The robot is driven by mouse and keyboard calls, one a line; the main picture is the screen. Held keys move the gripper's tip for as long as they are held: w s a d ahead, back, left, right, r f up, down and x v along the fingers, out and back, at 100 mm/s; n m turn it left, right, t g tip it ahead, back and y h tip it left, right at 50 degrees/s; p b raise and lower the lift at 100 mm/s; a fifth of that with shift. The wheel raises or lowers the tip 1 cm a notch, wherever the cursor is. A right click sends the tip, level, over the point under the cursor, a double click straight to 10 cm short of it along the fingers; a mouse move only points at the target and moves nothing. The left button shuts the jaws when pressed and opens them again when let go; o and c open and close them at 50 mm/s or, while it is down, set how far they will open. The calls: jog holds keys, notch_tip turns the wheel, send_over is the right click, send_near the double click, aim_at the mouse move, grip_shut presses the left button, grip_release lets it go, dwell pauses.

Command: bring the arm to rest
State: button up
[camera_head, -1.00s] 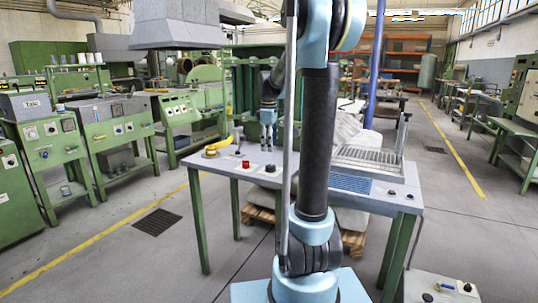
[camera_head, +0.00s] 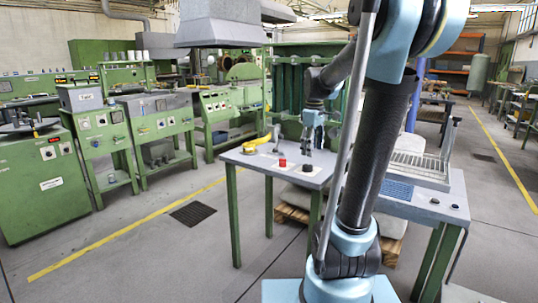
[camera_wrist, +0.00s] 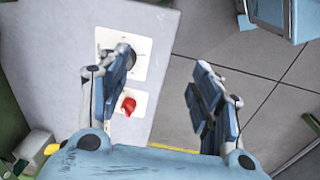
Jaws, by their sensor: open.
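My arm rises in the front of the head view, its dark upper link leaning right. My gripper (camera_head: 313,142) hangs fingers down over the grey table (camera_head: 236,157), near its far edge. In the wrist view its two blue-padded fingers (camera_wrist: 165,98) are spread wide apart with nothing between them. The left finger shows over the table top and partly covers a white plate with a dark knob (camera_wrist: 124,57). The right finger shows over the floor beyond the table edge. I cannot tell the height of the fingertips above the table.
A red button (camera_head: 282,162) and a yellow curved item (camera_head: 262,140) are on the table. A slotted metal tray (camera_head: 420,165) is at its right part. Green machines (camera_head: 45,185) stand to the left. The floor (camera_head: 150,260) in front of them is clear.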

jog(key=s+f+m, duration=0.5)
jog(key=s+f, duration=0.3)
jog(key=s, duration=0.5)
jog(key=s+f+m+t, duration=0.1)
jog(key=s+f+m, duration=0.4)
jog(key=s, duration=0.8)
notch_tip(320, 180, down, 3)
jog(key=shift+d+f, duration=0.2)
jog(key=shift+w+f, duration=0.2)
jog(key=shift+w, duration=0.25)
